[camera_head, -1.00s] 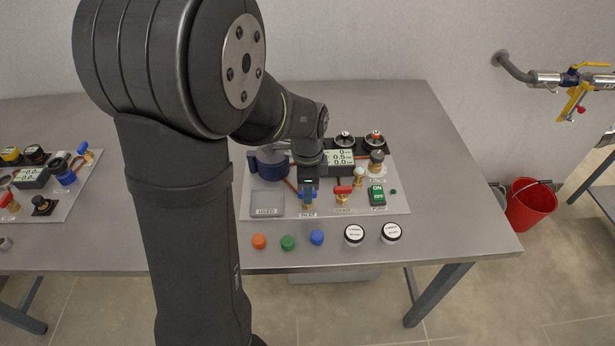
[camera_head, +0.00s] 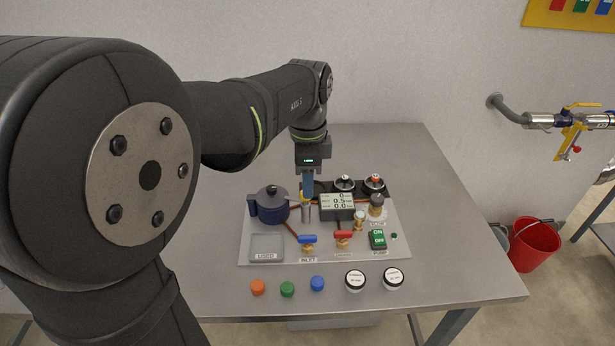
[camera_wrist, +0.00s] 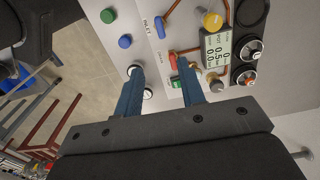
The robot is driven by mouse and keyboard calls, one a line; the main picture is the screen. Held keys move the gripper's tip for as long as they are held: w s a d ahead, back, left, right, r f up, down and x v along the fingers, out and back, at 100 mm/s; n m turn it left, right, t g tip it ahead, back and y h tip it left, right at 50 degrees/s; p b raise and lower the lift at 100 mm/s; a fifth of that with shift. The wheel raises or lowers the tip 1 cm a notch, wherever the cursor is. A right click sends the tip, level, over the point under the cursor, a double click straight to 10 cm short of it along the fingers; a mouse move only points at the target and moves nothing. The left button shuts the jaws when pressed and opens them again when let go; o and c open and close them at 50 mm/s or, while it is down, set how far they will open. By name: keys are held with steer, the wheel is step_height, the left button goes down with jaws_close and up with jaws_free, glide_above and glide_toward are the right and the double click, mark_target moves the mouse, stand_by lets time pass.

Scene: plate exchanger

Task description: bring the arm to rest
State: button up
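My gripper (camera_head: 307,188) hangs pointing down above the back part of the panel, between the dark blue pot and the grey display. In the wrist view my gripper (camera_wrist: 159,68) shows two blue fingers standing apart with nothing held between them. The white panel (camera_head: 285,252) lies on the steel table below. The dark blue lidded pot (camera_head: 270,205) is left of the fingers. The grey display (camera_head: 337,206) is to their right. A blue-handled valve (camera_head: 307,240) and a red-handled valve (camera_head: 343,236) stand in front.
Orange (camera_head: 258,287), green (camera_head: 287,289) and blue (camera_head: 317,284) caps and two white-topped jars (camera_head: 355,280) line the front of the table (camera_head: 455,260). A green switch (camera_head: 378,239) sits on the panel. A red bucket (camera_head: 535,245) stands right of the table.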

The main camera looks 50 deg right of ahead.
mark_target(307, 236)
stand_by(0.7)
step_height(307, 236, down, 17)
steer(key=shift+f, duration=0.2)
stand_by(0.4)
steer(key=shift+f, duration=0.15)
steer(key=shift+n, duration=0.4)
steer(key=n, duration=0.8)
steer(key=shift+r+n, duration=0.2)
steer(key=shift+n, duration=0.2)
stand_by(1.5)
steer(key=shift+o, duration=0.3)
